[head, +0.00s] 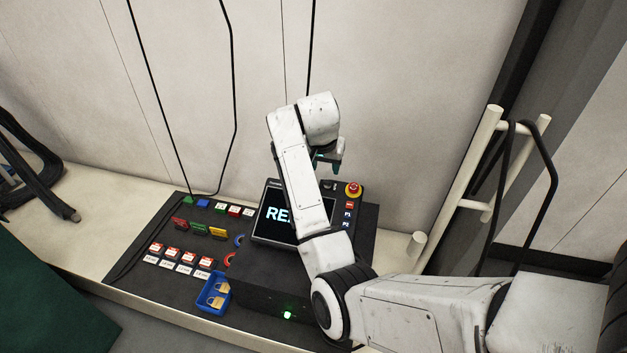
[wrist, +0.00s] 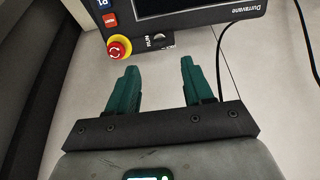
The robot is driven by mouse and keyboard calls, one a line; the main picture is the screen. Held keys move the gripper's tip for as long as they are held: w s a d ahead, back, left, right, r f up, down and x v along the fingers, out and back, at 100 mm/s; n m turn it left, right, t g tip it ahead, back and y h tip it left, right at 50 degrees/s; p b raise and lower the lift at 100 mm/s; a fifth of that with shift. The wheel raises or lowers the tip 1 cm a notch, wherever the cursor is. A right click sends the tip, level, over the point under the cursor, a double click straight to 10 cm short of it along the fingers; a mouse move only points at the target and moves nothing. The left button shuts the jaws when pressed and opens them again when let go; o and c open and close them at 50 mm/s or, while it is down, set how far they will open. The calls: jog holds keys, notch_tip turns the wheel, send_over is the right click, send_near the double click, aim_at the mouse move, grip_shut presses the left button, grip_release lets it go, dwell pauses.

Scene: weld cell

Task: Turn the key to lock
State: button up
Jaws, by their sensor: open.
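The control pendant with a lit screen (head: 268,212) stands on the dark bench top, partly hidden behind my arm. In the wrist view the pendant (wrist: 205,14) shows upside down at the top. A small key switch (wrist: 161,40) with a "RUN" label sits at the pendant's edge, beside the red emergency stop (wrist: 119,47). The key's exact angle is too small to tell. My gripper (wrist: 158,66) has two green fingers spread apart with nothing between them; its tips appear just short of the switch in the picture. In the head view my gripper (head: 328,160) is above the pendant's far edge.
The red emergency stop on a yellow base (head: 353,188) and a column of small buttons (head: 348,212) lie close by. Padlocks sit in a blue tray (head: 213,291). Tags and coloured blocks cover the left. The wall is close behind; a white rack (head: 483,150) stands right.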

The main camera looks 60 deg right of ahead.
aim_at(327, 182)
jog(key=b+x, duration=0.1)
jog(key=x, duration=0.8)
jog(key=shift+a+b, duration=0.1)
jog(key=shift+b, duration=0.2)
grip_shut()
